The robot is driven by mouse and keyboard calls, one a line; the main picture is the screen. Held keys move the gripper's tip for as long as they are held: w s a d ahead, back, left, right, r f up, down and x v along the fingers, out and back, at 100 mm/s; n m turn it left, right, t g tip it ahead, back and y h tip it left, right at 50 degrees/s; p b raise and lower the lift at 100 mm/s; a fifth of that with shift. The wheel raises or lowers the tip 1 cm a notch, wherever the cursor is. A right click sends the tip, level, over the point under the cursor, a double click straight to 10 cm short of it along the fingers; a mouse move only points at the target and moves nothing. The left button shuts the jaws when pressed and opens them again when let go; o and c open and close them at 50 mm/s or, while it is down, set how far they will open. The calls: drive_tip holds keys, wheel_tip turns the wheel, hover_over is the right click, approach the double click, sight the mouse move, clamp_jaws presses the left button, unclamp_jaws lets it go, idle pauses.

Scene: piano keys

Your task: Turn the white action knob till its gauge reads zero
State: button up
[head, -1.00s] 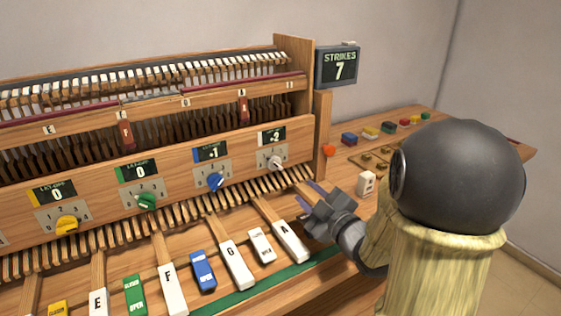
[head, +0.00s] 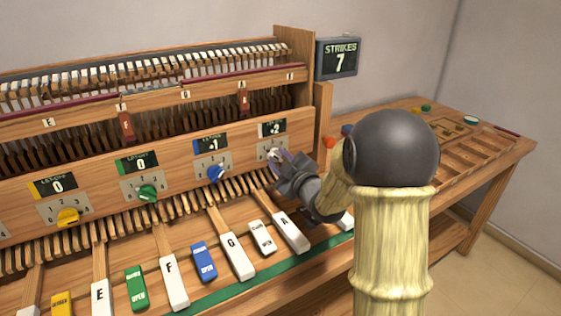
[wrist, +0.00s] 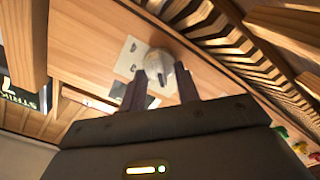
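The white action knob (head: 273,154) sits on its pale dial plate at the right end of the wooden panel. Its gauge (head: 272,128) above shows a 2 with a sign too small to read surely. My gripper (head: 284,162) is right in front of the knob and partly covers it. In the wrist view, the two dark fingers of my gripper (wrist: 160,83) are apart, one on each side of the white knob (wrist: 159,60). Gaps seem to show between knob and fingers, but contact is hard to tell.
The blue knob (head: 216,173) is just left, with green (head: 147,192) and yellow (head: 68,216) knobs further left. Piano keys such as the A key (head: 290,232) lie below my gripper. A strikes display (head: 340,59) reading 7 stands at upper right.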

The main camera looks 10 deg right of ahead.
clamp_jaws()
